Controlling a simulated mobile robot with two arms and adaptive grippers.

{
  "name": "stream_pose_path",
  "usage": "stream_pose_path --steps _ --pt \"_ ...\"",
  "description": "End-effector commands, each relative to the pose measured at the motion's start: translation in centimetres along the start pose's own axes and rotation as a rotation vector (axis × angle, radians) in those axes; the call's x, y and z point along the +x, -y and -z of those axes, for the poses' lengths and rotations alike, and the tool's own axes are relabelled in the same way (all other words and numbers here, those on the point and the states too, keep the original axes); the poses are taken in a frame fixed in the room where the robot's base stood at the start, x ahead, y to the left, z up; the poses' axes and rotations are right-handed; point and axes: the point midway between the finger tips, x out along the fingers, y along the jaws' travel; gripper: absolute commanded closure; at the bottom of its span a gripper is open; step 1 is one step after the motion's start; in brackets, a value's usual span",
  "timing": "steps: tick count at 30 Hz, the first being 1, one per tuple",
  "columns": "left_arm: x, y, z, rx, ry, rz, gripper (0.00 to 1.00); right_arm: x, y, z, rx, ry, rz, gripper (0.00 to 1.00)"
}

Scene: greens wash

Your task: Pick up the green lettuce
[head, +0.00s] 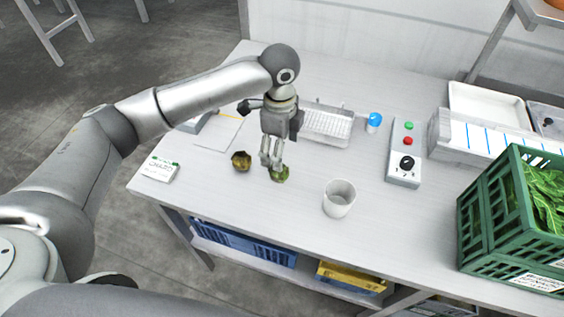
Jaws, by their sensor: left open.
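A small green lettuce (281,175) lies on the white table (235,205) near its middle left. My left gripper (271,163) points down right over the lettuce, with its fingers open and partly hiding it. I cannot tell whether the fingers touch it. A brownish-yellow head (241,161) lies just left of the gripper, apart from the lettuce. My right gripper is not in view.
A white cup (339,198) stands to the right of the lettuce. A control box (404,160), a blue-capped item (374,122) and a wire basket (327,125) are farther back. A green crate (480,222) of leaves stands at right. The table front is clear.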

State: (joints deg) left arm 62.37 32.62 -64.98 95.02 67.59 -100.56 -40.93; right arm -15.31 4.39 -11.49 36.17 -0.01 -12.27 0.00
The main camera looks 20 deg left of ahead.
Motion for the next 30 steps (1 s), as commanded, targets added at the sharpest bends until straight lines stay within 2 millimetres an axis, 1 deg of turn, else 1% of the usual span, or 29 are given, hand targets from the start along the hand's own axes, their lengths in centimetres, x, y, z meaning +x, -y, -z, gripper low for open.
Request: stream_pose_path --steps 1,3,6,9,11,14,18,20,24,29,30 --pt "0.9 -0.1 0.0 0.000 0.001 -0.004 0.24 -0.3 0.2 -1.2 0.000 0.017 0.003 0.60" --pt "2.0 -0.1 0.0 -0.001 0.000 -0.004 0.24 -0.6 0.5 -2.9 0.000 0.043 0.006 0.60" --pt "3.2 0.0 0.0 0.000 0.000 0.000 0.24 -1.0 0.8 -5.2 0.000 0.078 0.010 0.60" --pt "3.9 0.0 0.0 0.000 0.001 0.000 0.24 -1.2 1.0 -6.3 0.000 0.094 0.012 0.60" --pt "4.3 0.0 0.0 -0.001 0.000 -0.001 0.24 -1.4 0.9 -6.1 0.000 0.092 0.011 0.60" --pt "5.5 -0.1 -0.2 -0.001 0.001 -0.002 0.24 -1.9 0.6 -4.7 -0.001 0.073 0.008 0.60" --pt "7.7 0.0 -0.3 -0.001 0.000 -0.002 0.24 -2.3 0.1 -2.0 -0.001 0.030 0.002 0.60" --pt "8.4 0.0 -0.2 0.000 0.000 0.001 0.24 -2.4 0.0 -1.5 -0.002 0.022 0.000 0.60" --pt "9.2 0.0 -0.3 0.000 0.000 0.002 0.24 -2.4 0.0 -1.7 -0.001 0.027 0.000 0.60" --pt "9.2 0.0 -0.3 0.000 0.000 0.002 0.24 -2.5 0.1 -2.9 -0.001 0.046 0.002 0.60" --pt "9.2 0.0 -0.3 0.000 0.000 0.002 0.28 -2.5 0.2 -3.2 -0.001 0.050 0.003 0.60"
